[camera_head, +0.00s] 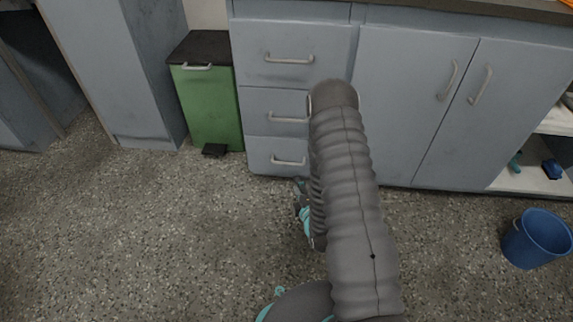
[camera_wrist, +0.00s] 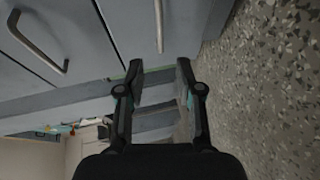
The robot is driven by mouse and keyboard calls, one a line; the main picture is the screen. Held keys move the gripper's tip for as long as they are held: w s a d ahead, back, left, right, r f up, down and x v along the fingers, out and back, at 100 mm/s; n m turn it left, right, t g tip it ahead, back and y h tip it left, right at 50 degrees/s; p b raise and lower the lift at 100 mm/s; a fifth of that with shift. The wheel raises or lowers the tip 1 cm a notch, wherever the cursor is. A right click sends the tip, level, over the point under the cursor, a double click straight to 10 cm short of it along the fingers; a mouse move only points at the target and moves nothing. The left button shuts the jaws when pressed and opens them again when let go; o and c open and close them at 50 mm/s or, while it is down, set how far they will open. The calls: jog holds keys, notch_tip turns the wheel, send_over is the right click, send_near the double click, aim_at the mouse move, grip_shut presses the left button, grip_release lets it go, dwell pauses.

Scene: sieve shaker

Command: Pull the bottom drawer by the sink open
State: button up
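The bottom drawer (camera_head: 262,158) is the lowest of three in the blue-grey cabinet and looks flush with its front. In the wrist view, turned sideways, a bar handle (camera_wrist: 159,24) nearest the floor lies beyond my fingertips. My gripper (camera_wrist: 162,72) is open, with nothing between its fingers and apart from the handle. In the head view my arm hides most of the gripper, low in front of the drawers.
A green pedal bin (camera_head: 212,108) stands left of the drawers. A double-door cabinet (camera_head: 400,100) is on the right, with an open shelf (camera_head: 530,182) beyond it. A blue bucket (camera_head: 536,238) stands on the floor at right. The speckled floor (camera_head: 150,230) at left is clear.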

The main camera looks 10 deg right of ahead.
aim_at(287, 163)
jog(key=x, duration=1.3)
jog(key=shift+w, duration=0.3)
grip_shut()
